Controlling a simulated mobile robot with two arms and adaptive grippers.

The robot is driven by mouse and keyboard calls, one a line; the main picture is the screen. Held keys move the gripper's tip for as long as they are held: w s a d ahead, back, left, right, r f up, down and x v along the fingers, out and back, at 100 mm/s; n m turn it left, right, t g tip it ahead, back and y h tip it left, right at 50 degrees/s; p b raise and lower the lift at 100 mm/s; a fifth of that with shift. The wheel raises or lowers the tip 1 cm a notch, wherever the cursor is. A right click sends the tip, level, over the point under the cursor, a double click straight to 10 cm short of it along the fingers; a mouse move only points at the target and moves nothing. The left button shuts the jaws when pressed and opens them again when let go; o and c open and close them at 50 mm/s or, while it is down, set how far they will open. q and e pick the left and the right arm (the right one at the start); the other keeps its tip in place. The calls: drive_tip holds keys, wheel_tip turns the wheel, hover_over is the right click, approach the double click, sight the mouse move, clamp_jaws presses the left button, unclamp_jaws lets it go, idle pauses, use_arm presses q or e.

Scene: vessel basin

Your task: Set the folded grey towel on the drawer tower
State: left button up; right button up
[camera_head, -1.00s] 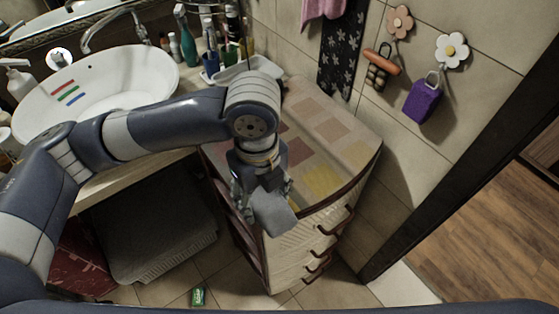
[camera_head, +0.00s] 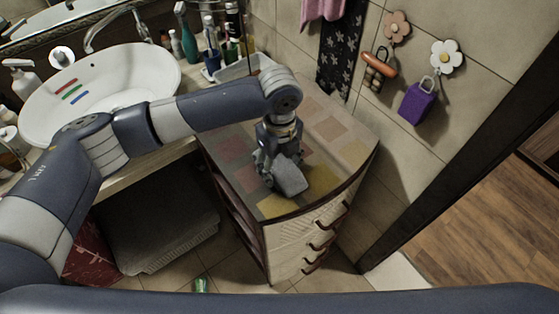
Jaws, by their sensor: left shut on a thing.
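The drawer tower (camera_head: 338,137) stands in the middle, with a patchwork of coloured squares on its top and light drawer fronts with dark handles. My left gripper (camera_head: 279,176) is over the front part of this top, pointing down. It is shut on the folded grey towel (camera_head: 291,178), a small grey bundle. The towel is over the top, near the yellow squares; I cannot tell whether it touches the surface. The fingers partly hide the towel. My right gripper is not in view.
A white basin (camera_head: 125,84) stands on the counter at left, with bottles and a white tray (camera_head: 243,68) beside the tower. Much of the tower top is bare. A purple bag (camera_head: 416,103) hangs on the wall. A small green item (camera_head: 201,285) lies on the floor.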

sight(280, 164)
use_arm(q)
drive_tip(key=shift+f, duration=0.2)
drive_tip(key=o, duration=1.1)
drive_tip(key=shift+c, duration=0.2)
wheel_tip(280, 164, up, 12)
drive_tip(key=b, duration=0.3)
drive_tip(key=shift+r, duration=0.25)
